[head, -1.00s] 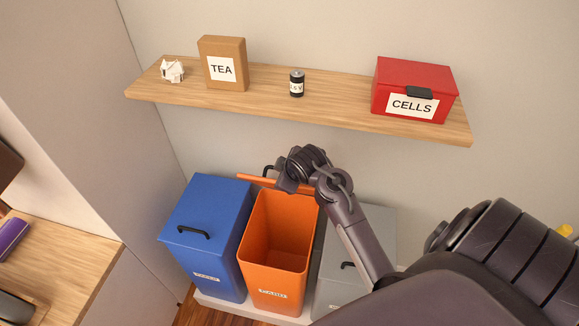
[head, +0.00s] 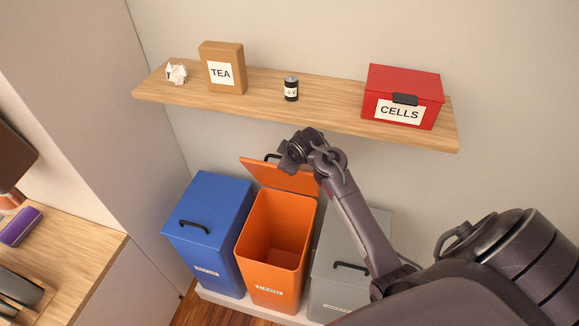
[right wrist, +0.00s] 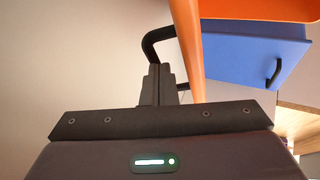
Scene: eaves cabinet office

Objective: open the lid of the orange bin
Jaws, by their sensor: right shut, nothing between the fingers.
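The orange bin (head: 283,225) stands between a blue and a grey bin, and its inside is exposed. Its orange lid (head: 262,174) is raised at the back of the bin, underside toward me, with its black handle (head: 272,157) on the far side. My right gripper (head: 287,163) is at the raised lid, partly hidden by its own wrist. In the right wrist view its fingers (right wrist: 157,86) are shut and empty, close beside the lid's handle (right wrist: 150,46); I cannot tell if they touch. The lid (right wrist: 192,50) shows there nearly edge-on. My left gripper is out of view.
The blue bin (head: 210,215) and grey bin (head: 345,250) are closed. The shelf (head: 330,113) above holds crumpled paper (head: 176,73), a tea box (head: 222,70), a battery (head: 291,88) and a red cells box (head: 402,95). A wooden desk (head: 85,245) is at the left.

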